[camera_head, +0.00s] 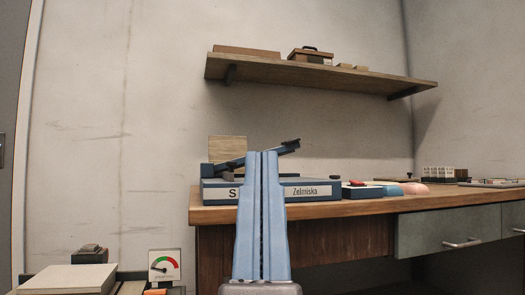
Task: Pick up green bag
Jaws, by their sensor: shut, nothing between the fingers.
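My gripper (262,155) points up in the middle of the view, with its two long blue fingers side by side and shut, nothing between them. It is in front of the wooden desk (345,208) and covers part of a blue device (310,190) lettered "Zelmiska". I cannot make out a green bag in this view. A small teal item (391,189) lies on the desk to the right of the device, too small to tell what it is.
A red-topped item (356,188) and a pink item (413,188) lie on the desk. A wall shelf (320,75) holds boxes above. A dial gauge (164,266) and a pale box (66,279) stand lower left. A grey drawer (445,231) is under the desktop.

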